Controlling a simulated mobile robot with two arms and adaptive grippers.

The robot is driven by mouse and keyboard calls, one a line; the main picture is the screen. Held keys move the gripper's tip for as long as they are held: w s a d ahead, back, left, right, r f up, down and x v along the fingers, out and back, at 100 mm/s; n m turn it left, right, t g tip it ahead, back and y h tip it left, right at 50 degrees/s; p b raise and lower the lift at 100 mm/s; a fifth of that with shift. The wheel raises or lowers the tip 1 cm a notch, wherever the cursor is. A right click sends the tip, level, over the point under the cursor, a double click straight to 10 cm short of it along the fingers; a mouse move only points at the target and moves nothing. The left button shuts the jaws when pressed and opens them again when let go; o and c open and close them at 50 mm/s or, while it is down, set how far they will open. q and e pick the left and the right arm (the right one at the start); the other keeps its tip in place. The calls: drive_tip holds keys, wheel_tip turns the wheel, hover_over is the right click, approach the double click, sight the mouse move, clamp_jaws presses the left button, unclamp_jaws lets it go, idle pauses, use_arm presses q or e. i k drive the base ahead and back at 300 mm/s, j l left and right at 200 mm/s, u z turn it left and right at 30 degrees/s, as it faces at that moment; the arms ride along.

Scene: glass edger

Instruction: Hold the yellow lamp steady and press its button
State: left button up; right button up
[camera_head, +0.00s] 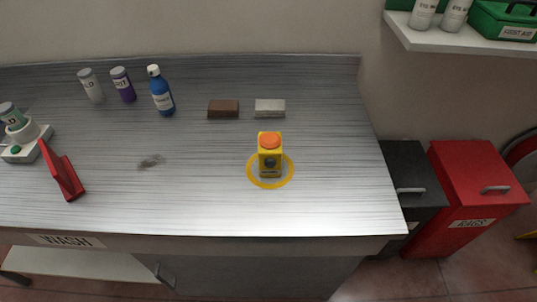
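The yellow lamp (270,163) stands upright on the metal worktop, inside a yellow ring (290,172) marked on the surface. Its orange-red button (270,141) is on top, and a dark round spot shows on its front face. Nothing touches the lamp. Neither of my grippers shows in the head view.
Behind the lamp lie a brown block (223,109) and a grey block (270,108). A blue bottle (162,92) and two smaller containers stand back left. A red stand (62,172) is at left. The worktop (200,205) around the lamp is clear. Bins stand right.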

sight(270, 163)
drive_tip(key=k+l+u, duration=0.3)
drive_tip(key=k+l, duration=0.2)
drive_tip(key=k+l+u, duration=0.3)
drive_tip(key=k, duration=0.25)
